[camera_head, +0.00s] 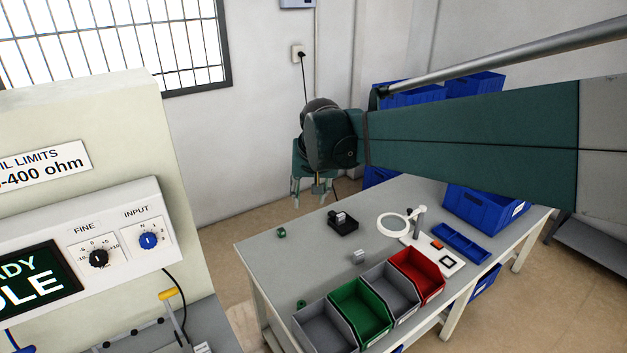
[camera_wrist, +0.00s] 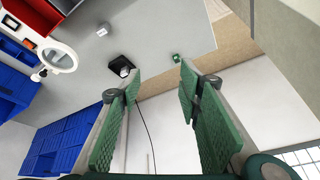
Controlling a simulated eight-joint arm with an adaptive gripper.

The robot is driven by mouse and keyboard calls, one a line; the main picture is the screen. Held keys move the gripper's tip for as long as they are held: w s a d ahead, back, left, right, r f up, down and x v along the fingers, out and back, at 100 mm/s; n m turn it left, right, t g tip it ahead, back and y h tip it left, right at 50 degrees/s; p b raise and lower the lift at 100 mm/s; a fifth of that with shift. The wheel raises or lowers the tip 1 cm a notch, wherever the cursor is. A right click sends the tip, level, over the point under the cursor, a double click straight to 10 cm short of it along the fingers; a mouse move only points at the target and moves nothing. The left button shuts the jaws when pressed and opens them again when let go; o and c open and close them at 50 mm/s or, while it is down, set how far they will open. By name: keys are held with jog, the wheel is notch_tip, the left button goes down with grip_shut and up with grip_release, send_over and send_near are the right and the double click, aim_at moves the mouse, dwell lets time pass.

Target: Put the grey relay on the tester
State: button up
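A small grey block (camera_head: 358,257), which looks like the grey relay, lies on the grey table (camera_head: 262,255) behind the bins. It also shows in the wrist view (camera_wrist: 103,29). A black square fixture (camera_head: 344,226) with a grey part on top stands farther back on the table; in the wrist view it is partly beside my left finger (camera_wrist: 117,63). I cannot tell whether this fixture is the tester. My gripper (camera_head: 312,194) hangs above the table's far left side, fingers pointing down, and is open. In the wrist view its green finger pads (camera_wrist: 160,84) stand apart with nothing between them.
Green blocks (camera_head: 281,233) (camera_head: 301,303) lie at the table's left. Grey, green and red bins (camera_head: 365,313) line its front. A ring magnifier (camera_head: 393,225), white board (camera_head: 447,262) and blue tray (camera_head: 460,243) are right. A cream instrument panel (camera_head: 95,120) with display stands left.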

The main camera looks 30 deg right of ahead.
jog(key=w+d+f+m+g, duration=0.1)
jog(key=w+d+f+m, duration=0.15)
jog(key=d, duration=0.85)
jog(key=w+d+f+m+g, duration=0.15)
jog(key=w+d+f, duration=0.25)
jog(key=d, duration=0.6)
jog(key=w+d+f+m, duration=0.2)
jog(key=w+d+f, duration=0.15)
jog(key=d, duration=0.75)
jog(key=s+d+f+m, duration=0.1)
jog(key=s+d+f, duration=0.1)
jog(key=d+f, duration=0.4)
jog(key=s+d+f+m+g, duration=0.1)
jog(key=s+d+f+m, duration=0.1)
jog(key=d+f, duration=0.5)
jog(key=s+d+f+m+g+p, duration=0.1)
jog(key=d+f, duration=0.6)
jog(key=d, duration=0.7)
jog(key=shift+s+m, duration=0.7)
jog(key=shift+s, duration=0.6)
jog(key=shift+s+d+f, duration=0.15)
jog(key=shift+d+f, duration=0.1)
jog(key=shift+f, duration=0.05)
jog(key=shift+d+f, duration=0.1)
jog(key=shift+f, duration=1.15)
jog(key=shift+f, duration=0.1)
